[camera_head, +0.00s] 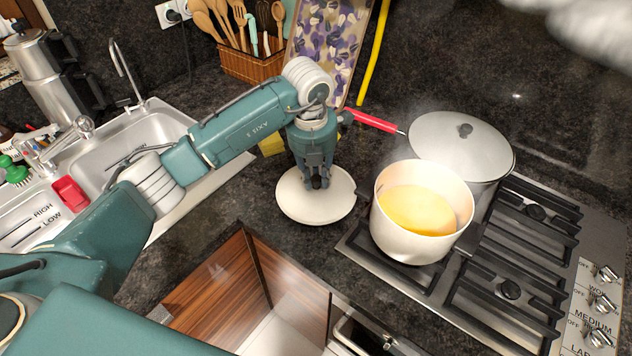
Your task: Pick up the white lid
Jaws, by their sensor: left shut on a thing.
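The white lid (334,205) is a round, pale disc at the middle of the view, over the dark countertop beside the stove. My left gripper (318,184) comes down from above and is shut on the dark knob at the lid's centre. The fingers hide most of the knob. The lid looks about level, and I cannot tell whether it touches the counter. My right gripper is not in view.
A white pot (385,222) with yellow liquid stands on the stove (492,255), just right of the lid. Behind it is a lidded pan (445,135) with a red handle (376,122). A sink (160,130) is at left. An open cabinet (215,285) is below the counter edge.

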